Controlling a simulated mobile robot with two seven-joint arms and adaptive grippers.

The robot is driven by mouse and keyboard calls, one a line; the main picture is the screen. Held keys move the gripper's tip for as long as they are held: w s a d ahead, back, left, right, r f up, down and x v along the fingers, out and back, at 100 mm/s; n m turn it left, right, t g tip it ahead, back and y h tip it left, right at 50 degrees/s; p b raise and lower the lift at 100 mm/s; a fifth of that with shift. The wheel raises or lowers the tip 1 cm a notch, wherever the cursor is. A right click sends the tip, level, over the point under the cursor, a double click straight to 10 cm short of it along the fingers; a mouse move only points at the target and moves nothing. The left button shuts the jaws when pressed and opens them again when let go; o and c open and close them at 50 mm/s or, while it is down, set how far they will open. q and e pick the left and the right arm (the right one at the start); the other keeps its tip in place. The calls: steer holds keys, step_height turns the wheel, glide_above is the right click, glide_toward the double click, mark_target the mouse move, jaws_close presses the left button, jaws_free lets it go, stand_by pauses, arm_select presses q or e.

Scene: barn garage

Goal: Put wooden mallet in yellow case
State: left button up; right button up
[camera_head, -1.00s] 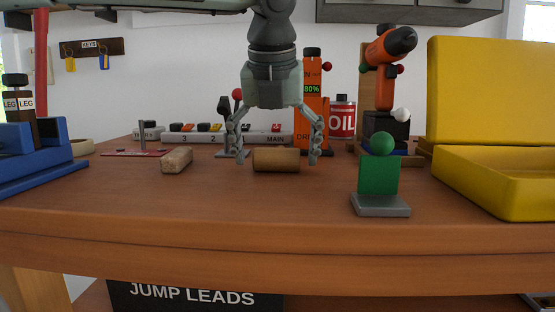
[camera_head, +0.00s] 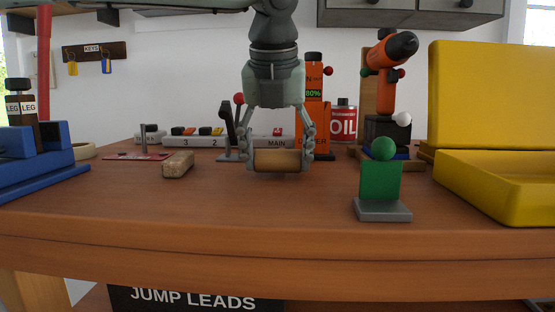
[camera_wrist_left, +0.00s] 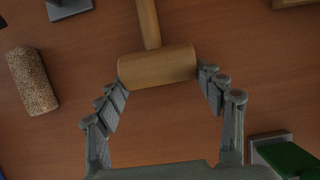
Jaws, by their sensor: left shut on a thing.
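The wooden mallet (camera_head: 277,161) lies on the brown workbench, its cylindrical head facing me in the head view. My left gripper (camera_head: 279,165) points down over it, its fingers shut on the two ends of the head. In the left wrist view the mallet head (camera_wrist_left: 157,66) sits between the fingertips (camera_wrist_left: 165,80), and its handle (camera_wrist_left: 149,24) runs away from the gripper. The yellow case (camera_head: 500,187) stands open at the right of the bench, its lid (camera_head: 492,95) raised behind. My right gripper is not in view.
A green block with a ball on a grey base (camera_head: 381,190) stands between mallet and case. A cork-like block (camera_head: 178,165) lies left of the mallet, and a blue vise-like tool (camera_head: 40,160) is farther left. An orange drill (camera_head: 386,62) and oil can (camera_head: 343,122) stand behind.

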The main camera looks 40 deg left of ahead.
arm_select(q)
step_height(320, 180, up, 7)
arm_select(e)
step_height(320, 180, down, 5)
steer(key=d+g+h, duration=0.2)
arm_select(q)
steer(key=s+d, duration=0.5)
steer(key=s, duration=0.3)
steer(key=s+d, duration=0.5)
steer(key=s, duration=0.3)
steer(key=shift+s+d+f, duration=0.15)
steer(key=shift+s+f, duration=0.2)
steer(key=shift+s, duration=0.05)
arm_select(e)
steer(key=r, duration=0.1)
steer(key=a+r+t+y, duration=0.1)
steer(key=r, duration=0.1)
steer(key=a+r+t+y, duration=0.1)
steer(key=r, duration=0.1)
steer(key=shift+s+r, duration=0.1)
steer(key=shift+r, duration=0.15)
